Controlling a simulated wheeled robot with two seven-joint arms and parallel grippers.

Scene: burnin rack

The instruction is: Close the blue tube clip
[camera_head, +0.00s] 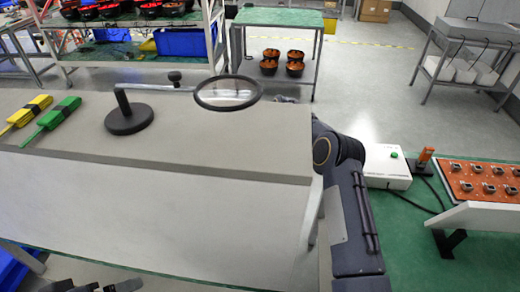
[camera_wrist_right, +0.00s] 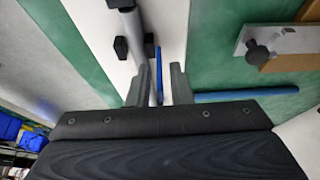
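In the right wrist view my right gripper (camera_wrist_right: 160,80) has its two grey fingers apart, with a clear gap between them. A thin blue strip (camera_wrist_right: 158,72) and a grey tube show in or behind that gap; I cannot tell their depth. A blue tube (camera_wrist_right: 246,95) runs to the right from beside the right finger. I cannot make out the blue tube clip for certain. In the head view my right arm hangs beyond the bench's right end, and its gripper is hidden. Dark parts at the bottom left edge may be my left gripper (camera_head: 100,286); its fingers are unclear.
A grey bench (camera_head: 230,150) fills the front left, bearing yellow (camera_head: 30,110) and green (camera_head: 55,118) tools and a magnifier (camera_head: 228,92) on a stand. A white box with a green button (camera_head: 393,156) and an orange fixture plate (camera_head: 485,180) stand at right.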

